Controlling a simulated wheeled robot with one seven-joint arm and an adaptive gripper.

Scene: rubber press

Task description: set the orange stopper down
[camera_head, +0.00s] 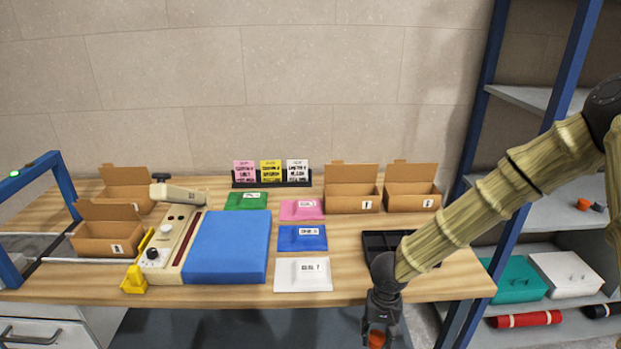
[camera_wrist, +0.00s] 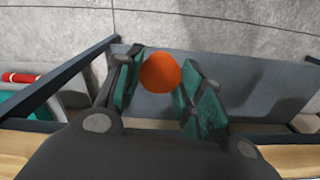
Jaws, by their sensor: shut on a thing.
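My gripper (camera_head: 377,327) hangs in front of the table's front edge, right of the middle, in the head view. It is shut on the orange stopper (camera_head: 377,339), which shows at the very bottom of that view. In the wrist view the stopper (camera_wrist: 160,72) sits between the two green-padded fingers of my gripper (camera_wrist: 160,90). Its lower part is hidden in the wrist view. The stopper is held clear of the wooden table (camera_head: 345,285).
A black compartment tray (camera_head: 372,240) lies on the table behind my gripper, partly hidden by my arm. Coloured packets, a blue pad (camera_head: 229,247) and open cardboard boxes (camera_head: 351,190) fill the table. A shelf (camera_head: 545,215) at the right bears another orange stopper (camera_head: 583,204), teal and white boxes.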

